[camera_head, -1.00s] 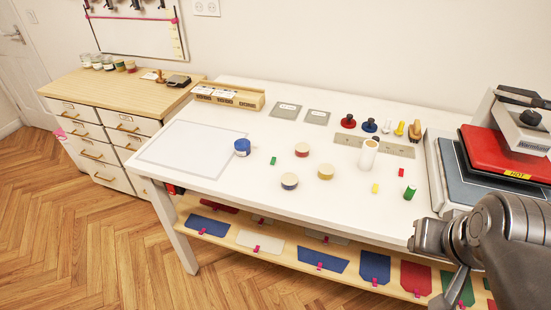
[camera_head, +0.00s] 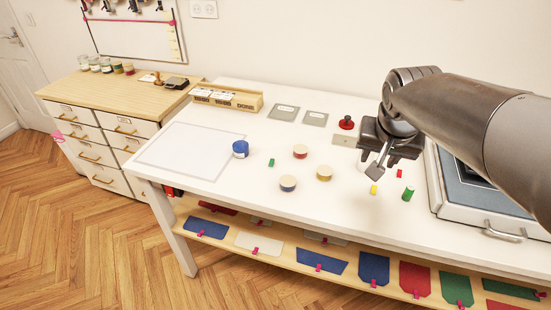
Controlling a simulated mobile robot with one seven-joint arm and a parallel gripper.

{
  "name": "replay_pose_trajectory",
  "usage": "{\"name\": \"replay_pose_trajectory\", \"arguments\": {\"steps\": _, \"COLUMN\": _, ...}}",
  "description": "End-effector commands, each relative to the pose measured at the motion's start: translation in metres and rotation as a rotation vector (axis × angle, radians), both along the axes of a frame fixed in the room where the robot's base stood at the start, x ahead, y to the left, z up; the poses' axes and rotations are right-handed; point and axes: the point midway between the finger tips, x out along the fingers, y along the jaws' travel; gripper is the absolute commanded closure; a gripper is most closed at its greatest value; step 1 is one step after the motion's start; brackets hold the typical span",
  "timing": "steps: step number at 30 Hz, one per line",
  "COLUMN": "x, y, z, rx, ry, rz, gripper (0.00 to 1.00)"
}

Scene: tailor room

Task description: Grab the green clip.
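A small green clip (camera_head: 271,162) lies on the white table (camera_head: 330,205), left of several round tins. My gripper (camera_head: 376,172) hangs over the right part of the table, apart from the clip and well to its right. Its fingers point down and show mostly from the side, so I cannot tell whether they are open or shut. A small yellow clip (camera_head: 373,189) and a red clip (camera_head: 398,171) lie on the table near the gripper.
A blue-lidded jar (camera_head: 240,149) stands left of the green clip. Tins with red (camera_head: 300,151), yellow (camera_head: 324,173) and blue (camera_head: 288,183) bands stand to its right. A green spool (camera_head: 408,193) and a press (camera_head: 480,190) are at the right.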

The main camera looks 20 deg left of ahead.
Motion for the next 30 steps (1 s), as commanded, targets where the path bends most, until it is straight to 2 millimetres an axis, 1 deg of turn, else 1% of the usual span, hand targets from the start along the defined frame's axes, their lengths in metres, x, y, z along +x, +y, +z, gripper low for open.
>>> {"name": "replay_pose_trajectory", "arguments": {"steps": 1, "x": 0.016, "y": 0.017, "z": -0.005, "rx": -0.003, "ry": 0.01, "rz": 0.009, "gripper": 0.6}}
{"name": "replay_pose_trajectory", "arguments": {"steps": 3, "x": 0.035, "y": 0.039, "z": -0.01, "rx": -0.003, "ry": 0.015, "rz": 0.011, "gripper": 0.6}}
{"name": "replay_pose_trajectory", "arguments": {"steps": 5, "x": 0.05, "y": 0.058, "z": -0.016, "rx": -0.004, "ry": 0.019, "rz": 0.014, "gripper": 0.6}}
{"name": "replay_pose_trajectory", "arguments": {"steps": 6, "x": 0.06, "y": 0.071, "z": -0.02, "rx": -0.005, "ry": 0.021, "rz": 0.016, "gripper": 0.6}}
{"name": "replay_pose_trajectory", "arguments": {"steps": 8, "x": 0.073, "y": 0.092, "z": -0.028, "rx": -0.007, "ry": 0.024, "rz": 0.018, "gripper": 0.6}}
{"name": "replay_pose_trajectory", "arguments": {"steps": 9, "x": 0.082, "y": 0.107, "z": -0.034, "rx": -0.009, "ry": 0.026, "rz": 0.02, "gripper": 0.6}}
{"name": "replay_pose_trajectory", "arguments": {"steps": 11, "x": 0.093, "y": 0.13, "z": -0.044, "rx": -0.01, "ry": 0.029, "rz": 0.023, "gripper": 0.6}}
{"name": "replay_pose_trajectory", "arguments": {"steps": 12, "x": 0.1, "y": 0.145, "z": -0.051, "rx": -0.012, "ry": 0.031, "rz": 0.025, "gripper": 0.6}}
{"name": "replay_pose_trajectory", "arguments": {"steps": 14, "x": 0.11, "y": 0.169, "z": -0.063, "rx": -0.015, "ry": 0.032, "rz": 0.03, "gripper": 0.6}}
{"name": "replay_pose_trajectory", "arguments": {"steps": 15, "x": 0.116, "y": 0.185, "z": -0.071, "rx": -0.015, "ry": 0.033, "rz": 0.031, "gripper": 0.6}}
{"name": "replay_pose_trajectory", "arguments": {"steps": 18, "x": 0.127, "y": 0.224, "z": -0.093, "rx": -0.019, "ry": 0.033, "rz": 0.037, "gripper": 0.6}}
{"name": "replay_pose_trajectory", "arguments": {"steps": 21, "x": 0.133, "y": 0.257, "z": -0.113, "rx": -0.022, "ry": 0.033, "rz": 0.041, "gripper": 0.6}}
{"name": "replay_pose_trajectory", "arguments": {"steps": 24, "x": 0.136, "y": 0.279, "z": -0.127, "rx": -0.024, "ry": 0.031, "rz": 0.045, "gripper": 0.6}}
{"name": "replay_pose_trajectory", "arguments": {"steps": 25, "x": 0.136, "y": 0.284, "z": -0.13, "rx": -0.025, "ry": 0.031, "rz": 0.045, "gripper": 0.6}}
{"name": "replay_pose_trajectory", "arguments": {"steps": 27, "x": 0.137, "y": 0.292, "z": -0.135, "rx": -0.024, "ry": 0.03, "rz": 0.045, "gripper": 0.6}}
{"name": "replay_pose_trajectory", "arguments": {"steps": 30, "x": 0.139, "y": 0.296, "z": -0.141, "rx": -0.025, "ry": 0.03, "rz": 0.045, "gripper": 0.6}}
